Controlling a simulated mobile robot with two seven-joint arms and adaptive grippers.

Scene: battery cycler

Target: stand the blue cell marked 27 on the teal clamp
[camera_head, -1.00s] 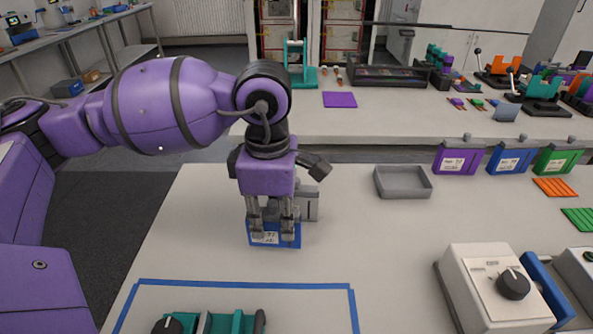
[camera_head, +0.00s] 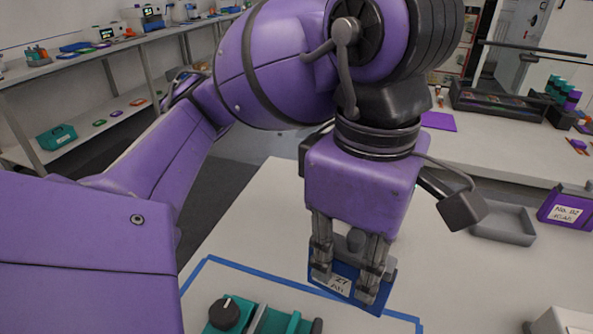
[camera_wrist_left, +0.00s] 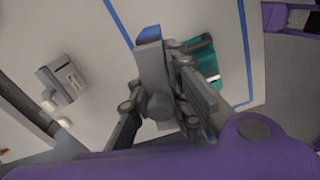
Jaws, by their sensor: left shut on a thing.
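The blue cell marked 27 (camera_head: 386,282) hangs upright between the fingers of my left gripper (camera_head: 345,284), its white label facing the head camera. My left gripper is shut on it; the fingers cover part of its face. In the left wrist view, the cell's blue edge (camera_wrist_left: 148,34) shows beyond the gripper's fingers (camera_wrist_left: 160,100). The teal clamp (camera_head: 298,325) with its black knob is at the bottom of the head view, left of and nearer than the cell, partly cut off. The clamp also shows in the left wrist view (camera_wrist_left: 205,62), partly behind a finger. My right gripper is out of view.
Blue tape (camera_head: 262,278) outlines an area around the clamp. A grey tray (camera_head: 503,238) and a purple labelled cell (camera_head: 566,212) stand to the right. A white device corner (camera_head: 562,324) is at the bottom right.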

